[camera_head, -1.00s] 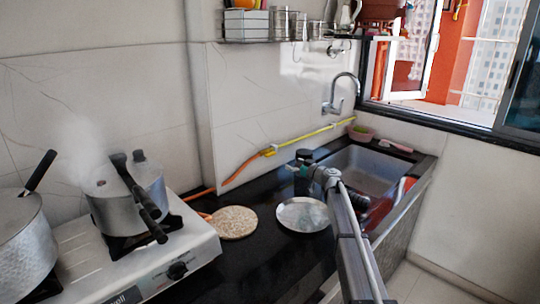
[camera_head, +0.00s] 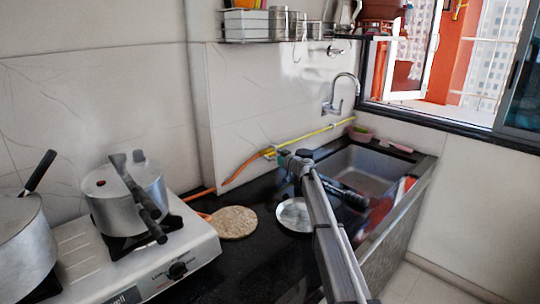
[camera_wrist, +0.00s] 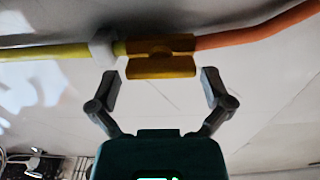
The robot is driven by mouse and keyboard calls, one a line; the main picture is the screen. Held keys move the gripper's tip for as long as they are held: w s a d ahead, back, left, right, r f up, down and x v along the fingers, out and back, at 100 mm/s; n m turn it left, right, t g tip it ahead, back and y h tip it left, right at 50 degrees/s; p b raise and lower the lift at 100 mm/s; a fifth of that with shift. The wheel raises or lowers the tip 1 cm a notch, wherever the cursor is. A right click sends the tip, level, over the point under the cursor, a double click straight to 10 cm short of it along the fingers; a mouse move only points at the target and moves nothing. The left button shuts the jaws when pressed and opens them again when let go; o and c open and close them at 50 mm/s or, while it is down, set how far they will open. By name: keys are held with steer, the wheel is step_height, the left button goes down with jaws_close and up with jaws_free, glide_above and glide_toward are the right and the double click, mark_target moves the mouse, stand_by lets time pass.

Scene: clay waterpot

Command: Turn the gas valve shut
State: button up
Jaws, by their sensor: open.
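The yellow gas valve (camera_wrist: 160,68) sits on the wall between the yellow pipe (camera_wrist: 50,52) and the orange hose (camera_wrist: 255,32). Its flat handle lies lengthwise along the pipe line. My gripper (camera_wrist: 159,82) is open, with one finger to each side of the handle in the wrist view; I see a gap on both sides. The fingertips overlap the handle's lower part in the picture, but I cannot tell the depth. In the head view the valve (camera_head: 268,153) is small, just left of my arm's end, which hides most of the gripper.
A white gas stove (camera_head: 155,262) with a pressure cooker (camera_head: 120,205) and a pot (camera_head: 25,250) stands at the left. The sink (camera_head: 365,170) is to the right.

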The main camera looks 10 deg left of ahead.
steer(key=shift+w+a, duration=0.35)
steer(key=shift+a, duration=0.1)
steer(key=c, duration=0.8)
steer(key=shift+a, duration=0.1)
steer(key=shift+c, duration=0.3)
